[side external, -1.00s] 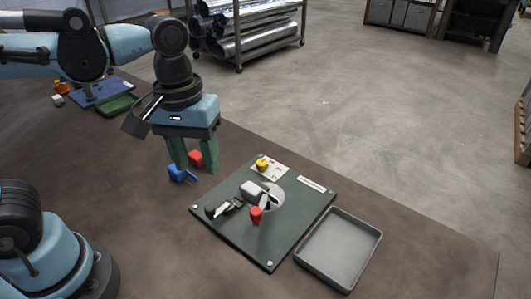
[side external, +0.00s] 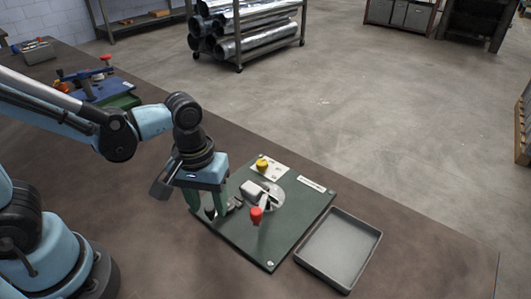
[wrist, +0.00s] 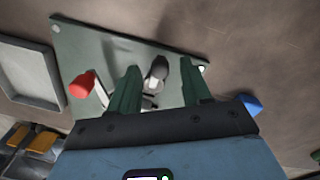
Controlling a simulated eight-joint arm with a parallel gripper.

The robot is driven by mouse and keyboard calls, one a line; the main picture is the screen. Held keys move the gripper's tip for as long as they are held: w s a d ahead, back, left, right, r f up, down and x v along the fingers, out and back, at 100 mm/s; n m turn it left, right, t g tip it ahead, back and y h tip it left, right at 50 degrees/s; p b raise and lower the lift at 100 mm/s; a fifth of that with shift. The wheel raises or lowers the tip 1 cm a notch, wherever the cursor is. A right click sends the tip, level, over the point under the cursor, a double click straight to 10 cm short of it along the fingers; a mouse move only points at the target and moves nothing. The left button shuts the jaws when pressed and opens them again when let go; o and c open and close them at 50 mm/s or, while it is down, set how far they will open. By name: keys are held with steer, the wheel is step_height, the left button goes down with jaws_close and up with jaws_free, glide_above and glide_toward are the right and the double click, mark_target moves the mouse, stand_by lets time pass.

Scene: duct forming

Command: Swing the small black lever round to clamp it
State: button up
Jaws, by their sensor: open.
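The small black lever (side external: 210,214) is at the left edge of the dark green board (side external: 266,247), next to a metal clamp part in the side view. In the wrist view its rounded dark end (wrist: 159,68) shows between my green fingers. My gripper (side external: 208,208) is open and points down over the lever, one finger on each side of it. It also shows in the wrist view (wrist: 158,64). I see gaps between lever and fingers, but contact lower down is hidden. The red-handled part (side external: 256,215) stands near the board's middle.
A yellow knob (side external: 262,164) sits on a pale plate at the board's back. An empty grey tray (side external: 371,236) lies to the right of the board. A blue piece (wrist: 250,103) lies near my gripper. A blue fixture (side external: 100,90) stands at the back left.

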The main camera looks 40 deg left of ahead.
steer(key=shift+f, duration=0.3)
jaws_close()
